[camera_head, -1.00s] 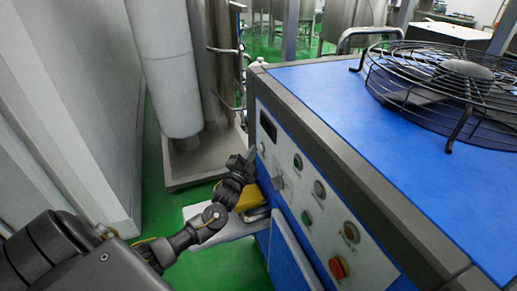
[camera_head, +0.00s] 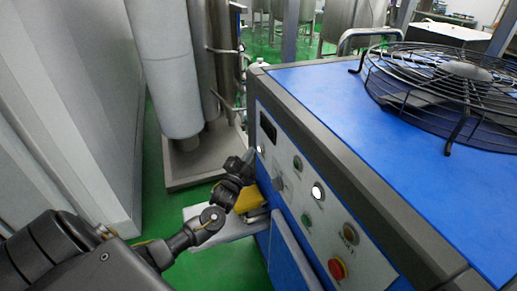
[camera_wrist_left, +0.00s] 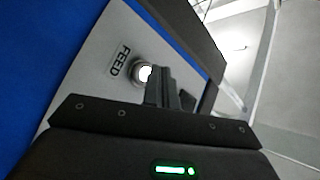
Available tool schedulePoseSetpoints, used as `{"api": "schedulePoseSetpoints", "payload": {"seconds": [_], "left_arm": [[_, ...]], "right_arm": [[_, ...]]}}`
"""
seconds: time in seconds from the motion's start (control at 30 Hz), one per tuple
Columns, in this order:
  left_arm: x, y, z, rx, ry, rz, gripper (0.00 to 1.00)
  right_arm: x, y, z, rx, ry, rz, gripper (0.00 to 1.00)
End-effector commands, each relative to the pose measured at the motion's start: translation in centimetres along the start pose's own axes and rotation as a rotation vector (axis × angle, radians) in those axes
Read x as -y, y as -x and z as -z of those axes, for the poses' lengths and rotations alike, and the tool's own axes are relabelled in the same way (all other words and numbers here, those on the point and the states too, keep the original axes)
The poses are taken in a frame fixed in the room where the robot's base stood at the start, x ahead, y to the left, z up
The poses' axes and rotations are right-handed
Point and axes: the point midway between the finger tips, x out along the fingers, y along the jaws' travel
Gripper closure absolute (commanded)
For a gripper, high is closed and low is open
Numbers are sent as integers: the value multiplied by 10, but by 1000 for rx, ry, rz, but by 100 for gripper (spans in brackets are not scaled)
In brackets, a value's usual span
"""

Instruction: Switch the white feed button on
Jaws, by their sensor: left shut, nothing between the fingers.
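The white feed button (camera_wrist_left: 143,73) sits on the grey panel beside the printed word FEED and glows white in the left wrist view. In the head view, the button by my left gripper (camera_head: 261,149) looks white. My left gripper (camera_head: 248,157) is shut and empty, with its fingertips right by this button. In the left wrist view the fingers (camera_wrist_left: 160,82) cover part of the button's right side. I cannot tell whether they touch it. My right gripper is not in view.
The panel also carries a bright white lamp or button (camera_head: 318,191), green buttons (camera_head: 297,162), a dark switch (camera_head: 278,184) and a red knob (camera_head: 337,268). The blue machine top (camera_head: 330,90) bears a caged fan (camera_head: 455,85). A grey wall stands left.

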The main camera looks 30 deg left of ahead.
Motion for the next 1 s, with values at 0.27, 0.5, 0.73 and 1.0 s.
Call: {"api": "schedulePoseSetpoints", "payload": {"seconds": [0.27,0.5,0.73,1.0], "left_arm": [[2,3,-2,0,0,0,100],[9,10,-7,2,-2,-1,100],[21,27,-19,1,-2,-2,100],[32,43,-31,1,-1,-1,100]], "right_arm": [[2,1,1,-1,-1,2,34],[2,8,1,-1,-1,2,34],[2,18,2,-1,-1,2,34],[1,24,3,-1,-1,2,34]]}}
